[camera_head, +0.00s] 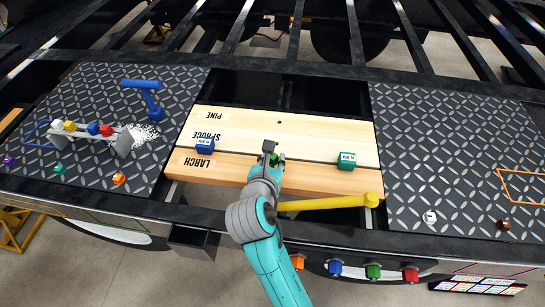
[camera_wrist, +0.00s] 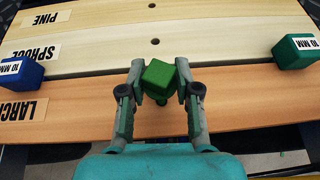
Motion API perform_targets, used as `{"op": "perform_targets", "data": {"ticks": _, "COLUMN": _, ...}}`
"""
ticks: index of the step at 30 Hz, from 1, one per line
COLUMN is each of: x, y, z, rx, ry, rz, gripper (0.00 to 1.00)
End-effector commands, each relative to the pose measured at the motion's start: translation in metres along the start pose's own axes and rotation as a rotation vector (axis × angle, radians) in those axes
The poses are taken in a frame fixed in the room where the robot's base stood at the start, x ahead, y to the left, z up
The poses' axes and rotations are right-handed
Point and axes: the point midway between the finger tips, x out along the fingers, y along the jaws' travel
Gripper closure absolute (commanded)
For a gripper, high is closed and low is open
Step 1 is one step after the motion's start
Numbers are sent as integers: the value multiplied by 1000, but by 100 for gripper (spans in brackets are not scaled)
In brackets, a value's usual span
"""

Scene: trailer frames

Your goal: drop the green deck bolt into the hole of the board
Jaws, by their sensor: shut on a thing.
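My gripper (camera_wrist: 158,88) is shut on a green deck bolt (camera_wrist: 160,74), whose square head shows between the fingers; its lower end is mostly hidden. The bolt also shows small in the head view (camera_head: 277,158). Three boards lie side by side: pine (camera_wrist: 200,14) at the back, spruce (camera_wrist: 220,42) in the middle, larch (camera_wrist: 240,88) in front. The gripper is over the larch board. One dark hole shows in the pine board (camera_wrist: 155,12) and one in the spruce board (camera_wrist: 154,41). No larch hole shows; the gripper and bolt cover that board's middle.
A blue 10 MM block (camera_head: 205,145) stands left on the boards, a green 10 MM block (camera_head: 346,161) right. A yellow bar (camera_head: 330,203) lies close right of my arm. A bolt rack (camera_head: 95,140) and blue tool (camera_head: 147,95) are on the left plate.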

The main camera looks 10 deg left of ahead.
Motion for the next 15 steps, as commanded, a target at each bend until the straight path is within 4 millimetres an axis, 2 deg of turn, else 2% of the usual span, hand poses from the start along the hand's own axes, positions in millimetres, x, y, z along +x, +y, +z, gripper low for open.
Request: {"op": "perform_targets", "data": {"ticks": 15, "x": 4, "y": 0, "z": -10, "rx": 1, "ry": -1, "rz": 0, "gripper": 100}}
